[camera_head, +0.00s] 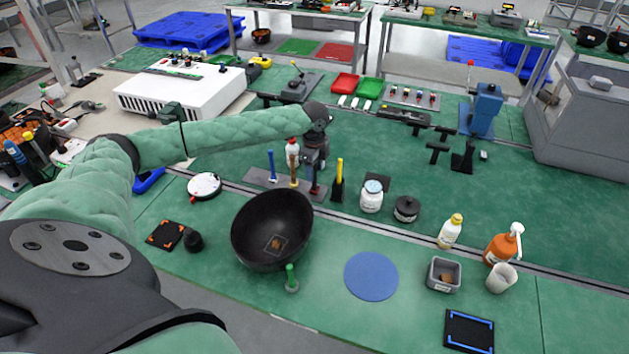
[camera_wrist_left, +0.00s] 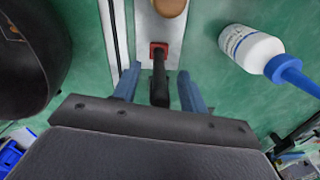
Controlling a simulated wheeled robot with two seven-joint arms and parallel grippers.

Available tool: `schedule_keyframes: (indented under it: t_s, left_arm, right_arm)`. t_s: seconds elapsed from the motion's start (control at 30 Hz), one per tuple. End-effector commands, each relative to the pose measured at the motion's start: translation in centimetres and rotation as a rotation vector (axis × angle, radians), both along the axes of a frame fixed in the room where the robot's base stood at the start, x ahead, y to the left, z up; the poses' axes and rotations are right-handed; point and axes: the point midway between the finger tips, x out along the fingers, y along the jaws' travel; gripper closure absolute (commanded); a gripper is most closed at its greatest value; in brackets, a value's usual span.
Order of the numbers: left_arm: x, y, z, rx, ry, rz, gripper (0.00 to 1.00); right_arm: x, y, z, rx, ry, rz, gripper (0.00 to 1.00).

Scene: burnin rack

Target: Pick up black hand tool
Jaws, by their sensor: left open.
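The black hand tool (camera_wrist_left: 159,80) stands upright in a red-edged socket of a grey holder plate (camera_head: 262,178). In the head view, part of the black tool (camera_head: 315,186) shows just below my left gripper (camera_head: 315,168), which hides its upper part. In the left wrist view, my open left gripper (camera_wrist_left: 158,88) has its blue fingers on either side of the black handle. I see a gap at each side, so it is not gripped. My right gripper is in neither view.
Blue-handled (camera_head: 271,165) and wooden-handled tools (camera_head: 294,172) stand left of the black one; a yellow-handled tool (camera_head: 339,172) stands right. A black bowl (camera_head: 250,225) sits in front. A white jar (camera_head: 372,197) stands to the right. A blue disc (camera_head: 371,276) lies at the front.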

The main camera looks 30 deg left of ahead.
Motion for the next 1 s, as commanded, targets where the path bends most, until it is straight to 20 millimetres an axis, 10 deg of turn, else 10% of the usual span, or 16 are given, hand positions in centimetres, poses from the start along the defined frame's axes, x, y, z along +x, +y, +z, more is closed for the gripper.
schedule_keyframes:
  t_s: [0.37,0.6,1.0]
  left_arm:
    - [0.01,0.00,-0.72,0.001,-0.001,0.000,0.57]
    - [0.01,0.00,-0.70,0.000,-0.001,0.000,1.00]
    - [0.07,0.00,-0.27,0.000,-0.002,-0.001,1.00]
  right_arm:
    - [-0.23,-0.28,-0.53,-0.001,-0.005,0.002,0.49]
    - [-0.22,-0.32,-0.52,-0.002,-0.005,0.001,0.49]
    - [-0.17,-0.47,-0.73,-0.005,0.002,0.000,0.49]
